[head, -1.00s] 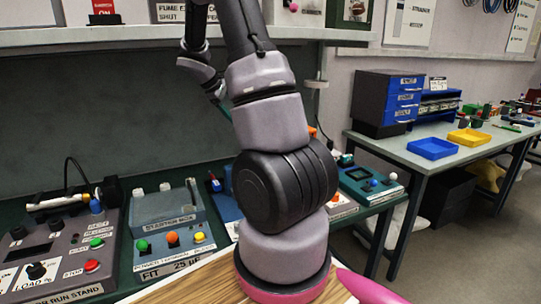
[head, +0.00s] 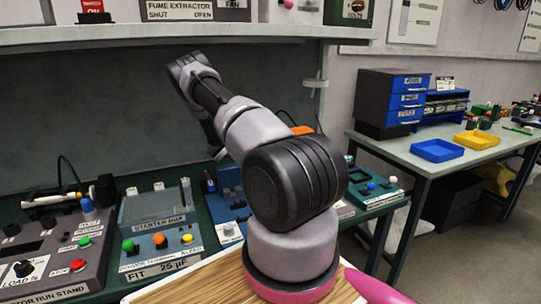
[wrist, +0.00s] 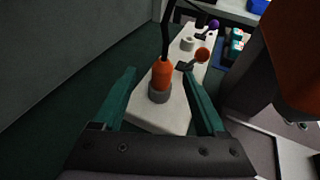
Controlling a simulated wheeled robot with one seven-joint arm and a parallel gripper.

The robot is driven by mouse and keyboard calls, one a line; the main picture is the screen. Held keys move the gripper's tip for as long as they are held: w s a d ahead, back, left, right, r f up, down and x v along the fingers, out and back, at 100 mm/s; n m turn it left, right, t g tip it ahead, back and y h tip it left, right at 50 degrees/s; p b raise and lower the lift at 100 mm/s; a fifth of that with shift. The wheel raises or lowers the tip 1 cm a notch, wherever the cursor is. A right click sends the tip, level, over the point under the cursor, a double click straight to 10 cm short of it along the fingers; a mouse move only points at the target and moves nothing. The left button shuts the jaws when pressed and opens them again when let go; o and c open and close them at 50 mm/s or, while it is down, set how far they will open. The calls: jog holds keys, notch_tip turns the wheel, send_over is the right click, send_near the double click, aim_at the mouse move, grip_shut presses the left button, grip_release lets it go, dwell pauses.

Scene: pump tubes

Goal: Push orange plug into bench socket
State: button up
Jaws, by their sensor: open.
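The orange plug (wrist: 162,74) stands upright in the wrist view, with a black cable (wrist: 165,35) rising from its top. A grey round collar (wrist: 157,96) surrounds its base on a pale panel (wrist: 160,119). I cannot tell whether the collar is the bench socket or how deep the plug sits. My gripper (wrist: 160,73) is open, its two green fingers apart on either side of the plug in the picture, with visible gaps. In the head view my arm hides the gripper and plug.
Farther along the panel are an orange round knob (wrist: 202,54), a white ring (wrist: 187,44) and a purple knob (wrist: 214,24). In the head view, a starter box (head: 158,215) and a run stand (head: 60,245) are on the bench left of my arm. A shelf (head: 190,34) runs above.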

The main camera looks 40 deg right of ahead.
jog(key=x, duration=0.8)
jog(key=shift+s+d+r, duration=0.1)
jog(key=shift+s+d, duration=0.05)
jog(key=shift+d, duration=0.15)
grip_shut()
